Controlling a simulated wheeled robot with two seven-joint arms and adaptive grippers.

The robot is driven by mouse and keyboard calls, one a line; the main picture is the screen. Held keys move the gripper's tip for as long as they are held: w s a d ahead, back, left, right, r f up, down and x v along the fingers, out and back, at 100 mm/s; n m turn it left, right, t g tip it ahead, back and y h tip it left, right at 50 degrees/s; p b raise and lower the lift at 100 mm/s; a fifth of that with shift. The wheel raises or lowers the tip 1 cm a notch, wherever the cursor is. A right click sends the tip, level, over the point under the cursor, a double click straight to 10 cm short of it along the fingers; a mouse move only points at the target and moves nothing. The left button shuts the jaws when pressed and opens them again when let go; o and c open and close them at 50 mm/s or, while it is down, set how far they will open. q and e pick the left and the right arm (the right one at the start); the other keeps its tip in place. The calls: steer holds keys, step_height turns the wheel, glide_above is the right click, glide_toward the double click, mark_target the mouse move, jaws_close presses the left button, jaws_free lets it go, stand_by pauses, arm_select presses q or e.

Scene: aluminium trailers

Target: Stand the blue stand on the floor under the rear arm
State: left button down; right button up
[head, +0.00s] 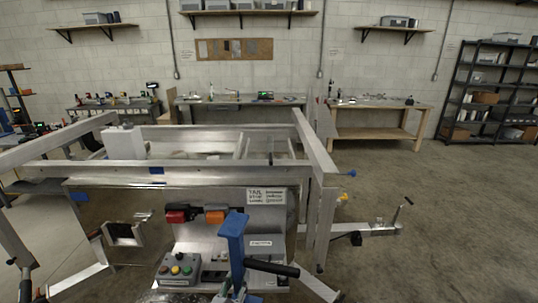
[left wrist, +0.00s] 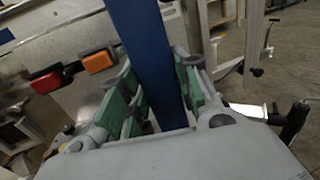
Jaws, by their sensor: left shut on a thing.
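The blue stand (head: 235,240) is upright in the lower middle of the head view, in front of the trailer's tail panel. My left gripper (head: 238,287) is shut on the blue stand. In the left wrist view the blue stand (left wrist: 150,50) passes between the green-padded fingers of my left gripper (left wrist: 158,92), slightly tilted in the picture. The stand's foot is hidden, so I cannot tell whether it touches the floor. Aluminium arms of the trailer frame (head: 315,150) show behind it; I cannot tell which is the rear arm. My right gripper is not in view.
A red lamp (head: 178,214) and an orange lamp (head: 215,215) sit on the tail panel left of the stand. A button box (head: 178,269) is at lower left. A black-gripped handle (head: 272,268) is close right of the stand. Open floor (head: 440,240) lies to the right.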

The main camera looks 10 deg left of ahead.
mark_target(241, 274)
arm_select(q)
steer(key=shift+w+d+r, duration=0.15)
steer(key=shift+d+r, duration=0.05)
steer(key=shift+r, duration=0.4)
steer(key=shift+w+d+r, duration=0.15)
steer(key=shift+d+r, duration=0.05)
steer(key=shift+r, duration=0.35)
steer(key=shift+w+d+r+h, duration=0.1)
steer(key=shift+d+r+h, duration=0.2)
steer(key=shift+r, duration=0.4)
